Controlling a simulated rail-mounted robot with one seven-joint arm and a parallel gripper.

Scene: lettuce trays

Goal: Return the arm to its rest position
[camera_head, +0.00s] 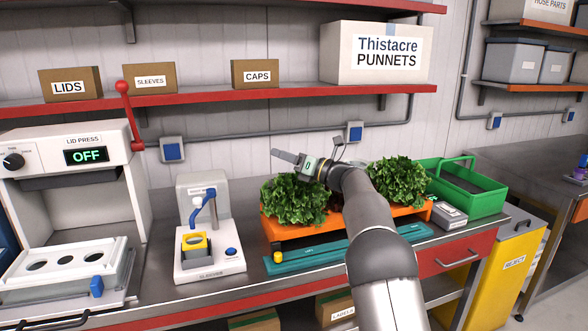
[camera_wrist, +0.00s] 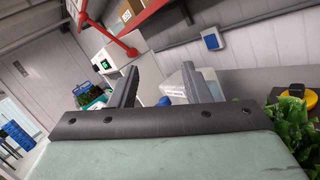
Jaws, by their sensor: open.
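My gripper (camera_head: 288,157) is raised above the left lettuce in the head view, with its fingers pointing left and nothing held. In the wrist view my gripper (camera_wrist: 160,86) shows two grey fingers spread apart with an empty gap between them. My arm bends up from the lower right, over the bench front, and hides part of the orange tray (camera_head: 278,232) and the space between the lettuces. The left lettuce (camera_head: 293,200) and the right lettuce (camera_head: 398,180) sit on that tray. Lettuce leaves also show at the right edge of the wrist view (camera_wrist: 292,120).
The sleever (camera_head: 208,258) stands left of the tray, and the lid press (camera_head: 70,150) is further left. A teal bar (camera_head: 310,262) lies in front of the tray. A green crate (camera_head: 488,202) stands at the right. A red-edged shelf (camera_head: 220,96) with boxes runs above my gripper.

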